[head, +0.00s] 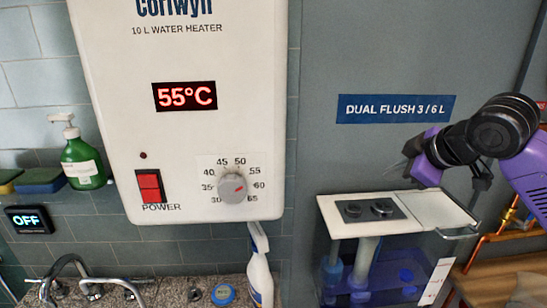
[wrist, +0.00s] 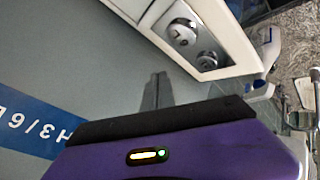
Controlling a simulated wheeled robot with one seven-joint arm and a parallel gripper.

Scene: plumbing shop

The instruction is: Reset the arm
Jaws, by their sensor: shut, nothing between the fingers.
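My arm reaches in from the right in the head view, with black and purple links. My gripper (head: 402,170) is above the white cistern lid (head: 440,208) and points left, in front of the grey wall. In the wrist view, the grey fingers of my gripper (wrist: 156,88) are together with nothing between them. They are apart from the cistern, which shows at the top of that view with two chrome buttons (wrist: 193,42). The purple gripper body hides the lower part of the wrist view.
A water heater (head: 200,120) reading 55°C hangs left, with a lit-looking red power switch (head: 149,187) and a dial (head: 231,187). The clear cistern tank (head: 390,270), a metal handle (head: 460,233) and copper pipes (head: 500,235) are below my arm. A spray bottle (head: 260,270) stands at the counter.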

